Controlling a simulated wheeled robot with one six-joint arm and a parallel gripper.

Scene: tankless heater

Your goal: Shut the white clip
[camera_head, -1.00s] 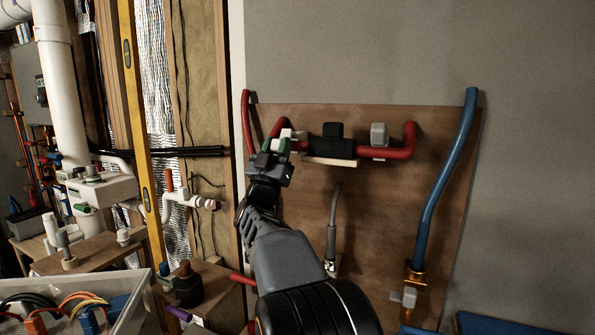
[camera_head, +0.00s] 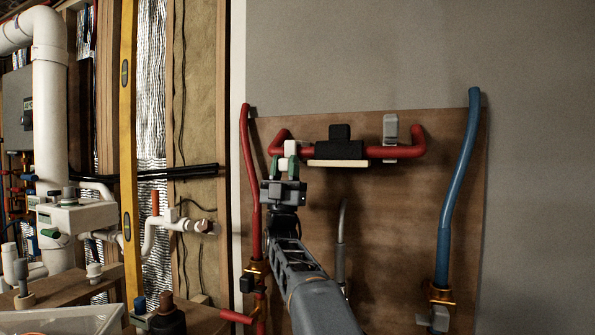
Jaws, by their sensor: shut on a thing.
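The white clip (camera_head: 291,146) sits on the left part of a red pipe (camera_head: 376,151) on the brown board. My gripper (camera_head: 284,165) reaches up from below, its two green-tipped fingers closed around the pale lower part of this clip. The fingers hide part of the clip, so I cannot tell whether it is fully shut. A second, light grey clip (camera_head: 390,129) stands upright on the right part of the same pipe, clear of my gripper.
A black block (camera_head: 340,151) on the pipe, with a pale strip (camera_head: 338,163) under it, is just right of my gripper. A vertical red pipe (camera_head: 246,180) runs close on the left. A grey hose (camera_head: 341,235) and blue pipe (camera_head: 457,190) are to the right.

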